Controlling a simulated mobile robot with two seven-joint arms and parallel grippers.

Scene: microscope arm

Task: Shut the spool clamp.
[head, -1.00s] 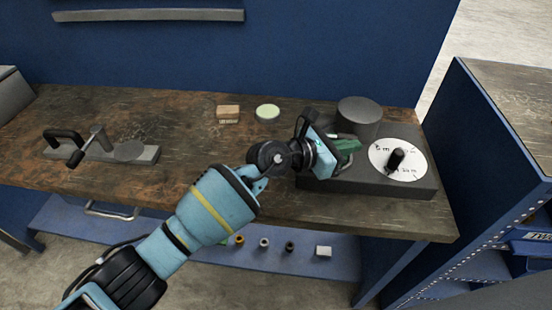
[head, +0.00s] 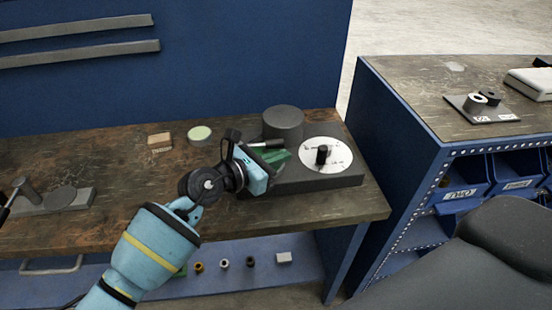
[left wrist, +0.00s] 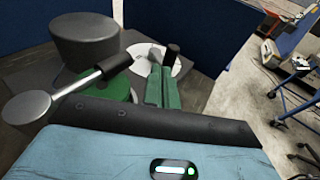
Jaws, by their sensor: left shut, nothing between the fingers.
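The dark grey device (head: 345,180) at the right end of the bench carries a thick dark cylinder (head: 283,122) and a white dial (head: 340,152) with a black knob. A lever with a silver round end (left wrist: 27,106) and a black grip (left wrist: 116,62) shows over the device in the left wrist view, above a green round part (left wrist: 112,92). I cannot tell whether this lever is the spool clamp. My left gripper (head: 279,156) is shut and empty, its green fingers (left wrist: 164,84) beside the cylinder and lever. Contact is unclear. My right gripper is not in view.
A grey fixture (head: 75,198) with a post and disc stands at the bench's left. A wooden block (head: 160,141) and a pale green round dish (head: 199,133) lie behind my arm. A blue-sided cabinet (head: 400,130) stands right of the bench, across a gap.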

